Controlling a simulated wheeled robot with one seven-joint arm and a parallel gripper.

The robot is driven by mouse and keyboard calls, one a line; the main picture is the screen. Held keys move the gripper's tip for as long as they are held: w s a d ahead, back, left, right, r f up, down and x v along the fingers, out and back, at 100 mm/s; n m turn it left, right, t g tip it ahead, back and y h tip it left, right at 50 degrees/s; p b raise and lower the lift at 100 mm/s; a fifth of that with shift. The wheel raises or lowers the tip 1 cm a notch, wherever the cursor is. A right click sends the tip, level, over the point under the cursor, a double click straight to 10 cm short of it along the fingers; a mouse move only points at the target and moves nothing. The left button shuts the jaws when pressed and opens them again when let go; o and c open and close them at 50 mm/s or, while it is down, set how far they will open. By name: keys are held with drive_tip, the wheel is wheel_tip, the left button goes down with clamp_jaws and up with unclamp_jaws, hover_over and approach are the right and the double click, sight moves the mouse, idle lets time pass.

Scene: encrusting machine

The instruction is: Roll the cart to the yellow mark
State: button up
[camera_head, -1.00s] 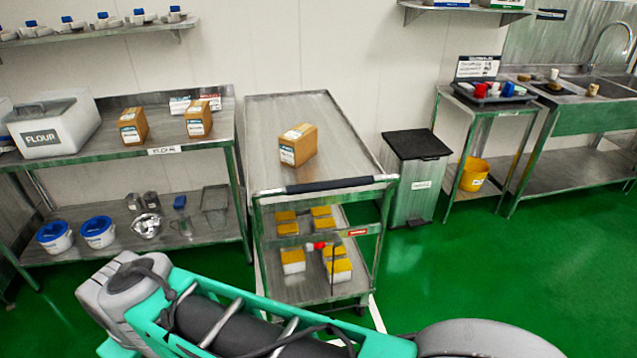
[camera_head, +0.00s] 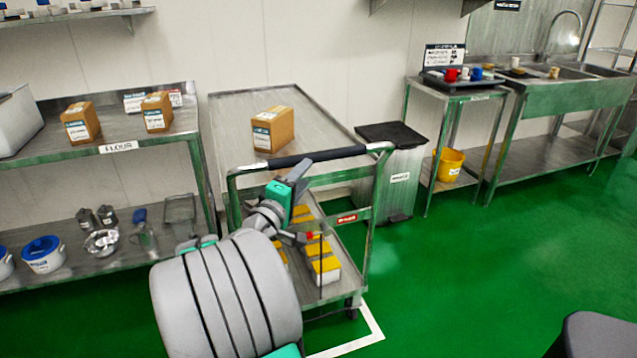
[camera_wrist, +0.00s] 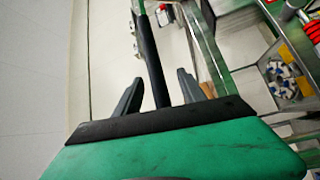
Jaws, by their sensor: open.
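The steel cart (camera_head: 222,112) stands between the flour table and the grey bin, with a dark push handle (camera_head: 335,153) across its near end. The handle also shows in the wrist view (camera_wrist: 150,55). My gripper (camera_head: 298,172) is at the handle's left-middle part, in front of the cart. In the wrist view my gripper (camera_wrist: 160,76) is open, and the handle appears between its two fingers; I cannot tell whether they touch. A cardboard box (camera_head: 273,130) sits on the cart top, and yellow-topped blocks (camera_head: 325,266) lie on its lower shelf, partly hidden by my arm. No yellow floor mark shows.
A white floor line (camera_head: 362,340) with a corner lies by the cart's near right wheel. The flour table (camera_head: 60,152) stands close on the left, the bin (camera_head: 398,190) on the right. A side table holds a yellow bucket (camera_head: 450,166). Green floor is open to the right.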

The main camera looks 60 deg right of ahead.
sight(316, 161)
drive_tip(key=shift+s+d+r+h, duration=0.15)
drive_tip(key=shift+s+d+r, duration=0.1)
drive_tip(key=shift+d, duration=0.25)
drive_tip(key=shift+s+d+r+h, duration=0.15)
drive_tip(key=shift+s+d+r, duration=0.1)
drive_tip(key=shift+d, duration=0.2)
drive_tip(key=d, duration=0.6)
drive_tip(key=shift+w+d+r+p, duration=0.1)
drive_tip(key=shift+w+r+p, duration=0.05)
drive_tip(key=shift+r+p, duration=0.2)
drive_tip(key=shift+c, duration=0.3)
clamp_jaws()
